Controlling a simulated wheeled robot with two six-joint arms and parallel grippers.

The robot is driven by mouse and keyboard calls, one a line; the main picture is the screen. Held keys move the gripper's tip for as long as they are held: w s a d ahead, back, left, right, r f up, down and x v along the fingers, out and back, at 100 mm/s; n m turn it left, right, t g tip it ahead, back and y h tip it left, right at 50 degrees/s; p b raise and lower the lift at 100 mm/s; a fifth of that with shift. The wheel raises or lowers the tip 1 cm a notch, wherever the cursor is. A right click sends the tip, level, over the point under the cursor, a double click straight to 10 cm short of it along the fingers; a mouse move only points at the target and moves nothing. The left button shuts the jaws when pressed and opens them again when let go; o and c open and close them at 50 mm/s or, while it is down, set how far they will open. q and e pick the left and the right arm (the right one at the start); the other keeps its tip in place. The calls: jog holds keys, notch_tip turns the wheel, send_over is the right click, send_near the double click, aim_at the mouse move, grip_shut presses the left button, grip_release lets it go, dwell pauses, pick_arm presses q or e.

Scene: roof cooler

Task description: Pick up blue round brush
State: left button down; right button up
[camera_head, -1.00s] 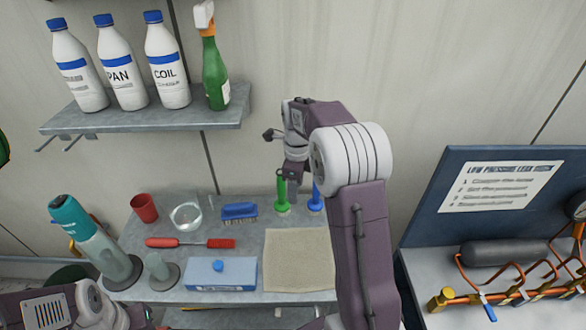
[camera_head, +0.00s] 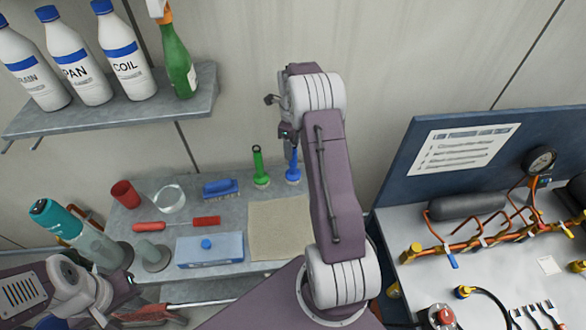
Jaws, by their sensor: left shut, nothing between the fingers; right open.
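The blue round brush (camera_head: 293,172) stands upright at the back of the grey bench, handle up. A green round brush (camera_head: 261,170) stands just left of it. My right gripper (camera_head: 288,136) is above the blue round brush, pointing down; it is open, and its fingers are small and partly hidden by the wrist. I cannot tell whether it touches the handle top. My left gripper (camera_head: 128,290) is low at the left, below the bench front, shut and empty, and only partly clear in view.
On the bench are a blue flat brush (camera_head: 221,189), a red cup (camera_head: 125,194), a glass bowl (camera_head: 169,199), a red tool (camera_head: 177,224), a blue-white box (camera_head: 210,250) and a beige cloth (camera_head: 277,232). A bottle shelf (camera_head: 120,112) hangs at upper left. A gauge board (camera_head: 480,155) stands right.

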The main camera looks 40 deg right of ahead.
aim_at(293, 162)
jog(key=f, duration=0.3)
jog(key=f+p, duration=0.1)
jog(key=shift+d+f, duration=0.2)
jog(key=shift+d, duration=0.05)
jog(key=shift+s+a+r, duration=0.1)
jog(key=shift+s, duration=0.05)
grip_shut()
dwell(1.0)
